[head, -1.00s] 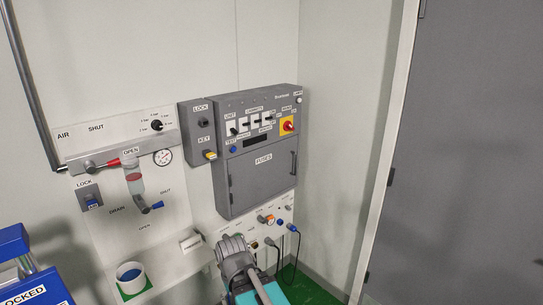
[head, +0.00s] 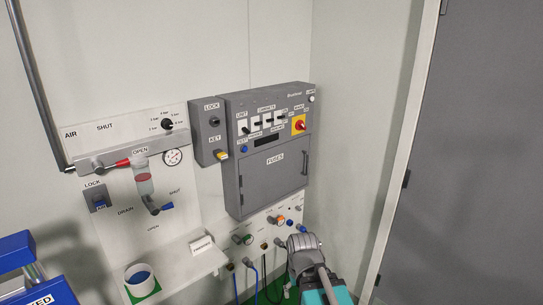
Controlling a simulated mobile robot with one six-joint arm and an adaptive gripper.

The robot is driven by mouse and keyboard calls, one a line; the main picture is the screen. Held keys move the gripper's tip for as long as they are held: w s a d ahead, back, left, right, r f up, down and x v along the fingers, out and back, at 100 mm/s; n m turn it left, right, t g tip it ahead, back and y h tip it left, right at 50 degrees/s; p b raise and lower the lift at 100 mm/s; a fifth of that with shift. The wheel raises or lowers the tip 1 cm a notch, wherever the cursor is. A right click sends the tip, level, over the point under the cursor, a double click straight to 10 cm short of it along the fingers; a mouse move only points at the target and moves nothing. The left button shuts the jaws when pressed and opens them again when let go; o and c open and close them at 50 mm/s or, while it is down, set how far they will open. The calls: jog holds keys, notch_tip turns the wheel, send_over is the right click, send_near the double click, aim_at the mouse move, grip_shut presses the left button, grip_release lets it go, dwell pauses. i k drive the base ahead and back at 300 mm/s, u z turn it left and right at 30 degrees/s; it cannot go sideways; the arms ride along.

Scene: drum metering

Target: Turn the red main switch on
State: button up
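The red main switch (head: 299,124) is a red rotary knob on a yellow plate, at the upper right of the grey wall-mounted electrical cabinet (head: 231,185). Its knob is small in the picture, and I cannot tell which position it is in. Nothing touches it or covers it. Part of my arm, a grey joint with a teal link, shows at the bottom right, below the cabinet. My gripper's fingers do not show in the head view.
Left of the cabinet are a lock-and-key box (head: 209,133) and an air panel (head: 85,135) with a gauge (head: 173,157). Coloured connectors with hanging cables sit below. A white cup (head: 141,283) stands at lower left. A grey door (head: 485,150) is at right.

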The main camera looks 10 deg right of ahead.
aim_at(300, 126)
jog(key=k, duration=0.6)
jog(key=z, duration=0.25)
jog(key=i, duration=0.55)
jog(key=z, duration=0.45)
jog(key=i, duration=1.15)
jog(key=u, duration=0.6)
